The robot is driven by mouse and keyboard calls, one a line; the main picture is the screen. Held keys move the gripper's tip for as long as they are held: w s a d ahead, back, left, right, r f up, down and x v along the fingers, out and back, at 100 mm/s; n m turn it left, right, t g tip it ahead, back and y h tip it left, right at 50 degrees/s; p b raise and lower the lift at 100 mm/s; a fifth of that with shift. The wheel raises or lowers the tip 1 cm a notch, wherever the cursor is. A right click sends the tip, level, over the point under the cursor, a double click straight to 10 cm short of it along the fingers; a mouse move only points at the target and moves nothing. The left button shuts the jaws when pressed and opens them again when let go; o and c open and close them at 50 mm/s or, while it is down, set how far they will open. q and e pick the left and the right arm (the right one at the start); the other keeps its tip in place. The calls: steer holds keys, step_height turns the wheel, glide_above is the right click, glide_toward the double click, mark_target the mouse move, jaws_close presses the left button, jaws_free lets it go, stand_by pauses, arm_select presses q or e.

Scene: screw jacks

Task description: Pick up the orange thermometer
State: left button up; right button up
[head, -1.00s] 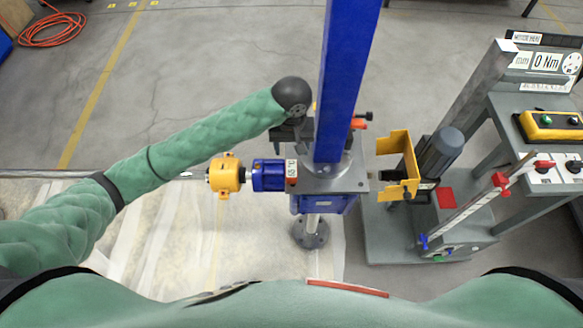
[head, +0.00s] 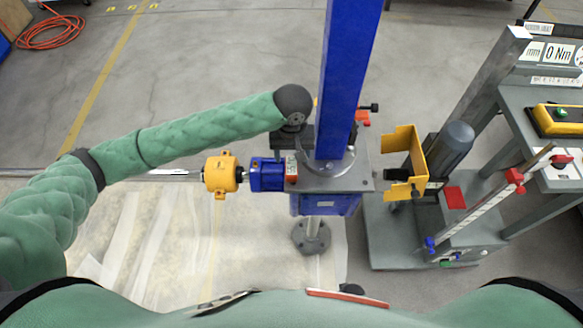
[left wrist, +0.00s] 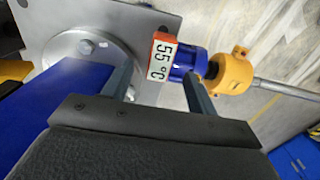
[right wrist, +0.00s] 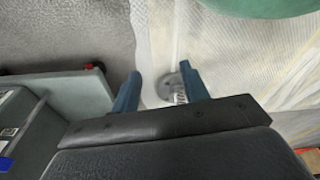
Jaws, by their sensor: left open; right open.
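The orange thermometer (left wrist: 162,57) is a small block with an orange edge and a white face reading 55 °C. It sits beside the blue motor-like housing (left wrist: 188,62). In the head view the thermometer (head: 291,168) shows at the right end of that housing, by the jack's grey plate. My left gripper (head: 289,140) is above the plate, just beyond the thermometer, partly hidden by its wrist. In the left wrist view its open fingers (left wrist: 158,70) appear either side of the thermometer, with nothing held. My right gripper (right wrist: 160,72) is open and empty, over the floor.
A tall blue column (head: 345,80) rises right beside my left gripper. A yellow coupling (head: 221,174) and shaft lie left of the housing. A yellow bracket (head: 408,160) and grey motor (head: 450,150) stand to the right. A grey control stand (head: 545,100) is further right.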

mark_target(292, 165)
arm_select(q)
steer(key=shift+a+f+p, duration=0.1)
steer(key=shift+f+p, duration=1.25)
steer(key=shift+f, duration=1.65)
steer(key=c, duration=1.2)
steer(key=shift+w, duration=0.1)
steer(key=shift+c, duration=0.3)
arm_select(e)
step_height(292, 165, down, 5)
steer(key=s+d, duration=0.2)
steer(key=s, duration=0.1)
steer(key=shift+d+r, duration=0.15)
steer(key=shift+d, duration=0.25)
arm_select(q)
steer(key=shift+r, duration=0.2)
arm_select(e)
steer(key=shift+w, duration=0.1)
